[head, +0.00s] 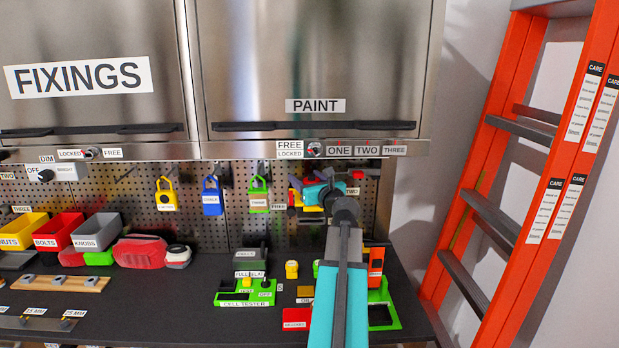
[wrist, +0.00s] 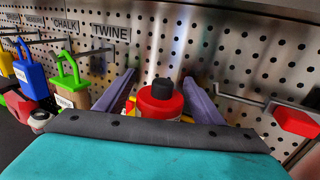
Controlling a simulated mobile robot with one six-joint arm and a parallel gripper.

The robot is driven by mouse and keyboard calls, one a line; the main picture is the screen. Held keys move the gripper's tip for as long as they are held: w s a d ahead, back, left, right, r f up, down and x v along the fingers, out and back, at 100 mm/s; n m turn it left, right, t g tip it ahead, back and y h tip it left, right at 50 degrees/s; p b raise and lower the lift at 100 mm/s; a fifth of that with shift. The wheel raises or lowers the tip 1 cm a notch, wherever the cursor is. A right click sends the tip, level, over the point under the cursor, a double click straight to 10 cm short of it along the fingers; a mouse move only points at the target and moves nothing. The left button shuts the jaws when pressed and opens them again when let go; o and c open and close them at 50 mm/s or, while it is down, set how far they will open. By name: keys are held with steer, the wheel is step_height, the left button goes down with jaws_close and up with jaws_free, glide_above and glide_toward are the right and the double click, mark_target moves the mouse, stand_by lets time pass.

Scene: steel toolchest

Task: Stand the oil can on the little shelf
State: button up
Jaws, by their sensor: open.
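A red can with a black cap, which looks like the oil can (wrist: 160,101), stands upright between the two fingers of my gripper (wrist: 160,90) in the wrist view. The fingers are spread, one on each side of it; I cannot tell whether they touch it. Yellow shows low beside the can. In the head view my gripper (head: 316,191) is in front of the pegboard, under the PAINT cabinet, and my arm hides most of what is there. The little shelf cannot be made out, and what bears the can is hidden.
Yellow, blue and green padlock-shaped items (head: 259,195) hang left of my gripper. A red-ended hook (wrist: 295,121) juts out at right in the wrist view. Below, the dark bench holds a green cell tester (head: 245,292) and other items. An orange ladder (head: 520,150) stands at right.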

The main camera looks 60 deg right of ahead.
steer(key=shift+s, duration=0.1)
steer(key=b+v, duration=0.3)
steer(key=v, duration=0.8)
steer(key=shift+f, duration=0.1)
steer(key=b+v, duration=0.2)
steer(key=b, duration=0.3)
steer(key=shift+s+a, duration=0.15)
steer(key=shift+s, duration=0.1)
stand_by(0.6)
